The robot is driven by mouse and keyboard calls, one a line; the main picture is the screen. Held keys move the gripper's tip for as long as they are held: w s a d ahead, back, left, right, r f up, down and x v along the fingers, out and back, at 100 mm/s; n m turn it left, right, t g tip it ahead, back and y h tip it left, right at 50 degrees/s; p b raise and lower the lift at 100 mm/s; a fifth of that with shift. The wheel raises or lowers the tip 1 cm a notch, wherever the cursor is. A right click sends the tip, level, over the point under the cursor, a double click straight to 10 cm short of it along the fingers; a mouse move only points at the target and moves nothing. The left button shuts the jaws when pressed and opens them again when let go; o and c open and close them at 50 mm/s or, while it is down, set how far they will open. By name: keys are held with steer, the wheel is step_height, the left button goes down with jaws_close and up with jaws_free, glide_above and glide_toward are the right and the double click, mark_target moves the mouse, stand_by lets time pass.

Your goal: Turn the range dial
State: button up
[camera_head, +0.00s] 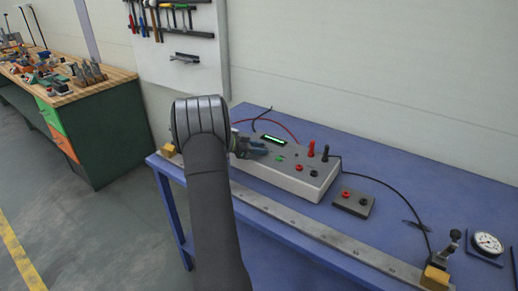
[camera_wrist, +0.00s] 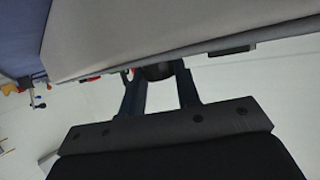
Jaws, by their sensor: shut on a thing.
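The grey instrument box (camera_head: 290,178) stands on the blue table, with a lit green display (camera_head: 273,140), a red plug (camera_head: 311,148), a black plug (camera_head: 325,152) and sockets on its top. My gripper (camera_head: 258,151) is at the left part of the box's top, partly hidden by my arm. In the wrist view my gripper (camera_wrist: 157,78) has its two fingers on either side of a dark round knob, the range dial (camera_wrist: 158,71), and is shut on it. The dial's markings and pointer do not show. In the head view the dial is hidden by the gripper.
A small black terminal block (camera_head: 353,204) lies right of the box, with cables around it. A lever clamp (camera_head: 447,245) and a round gauge (camera_head: 487,243) are at the right. A metal rail (camera_head: 320,233) runs along the table's front. A tool board (camera_head: 185,60) hangs behind.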

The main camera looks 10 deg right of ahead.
steer(key=o, duration=1)
steer(key=shift+c, duration=0.2)
steer(key=v, duration=1.7)
steer(key=shift+r, duration=0.2)
steer(key=shift+s, duration=0.1)
steer(key=x, duration=1.7)
steer(key=shift+f, duration=0.2)
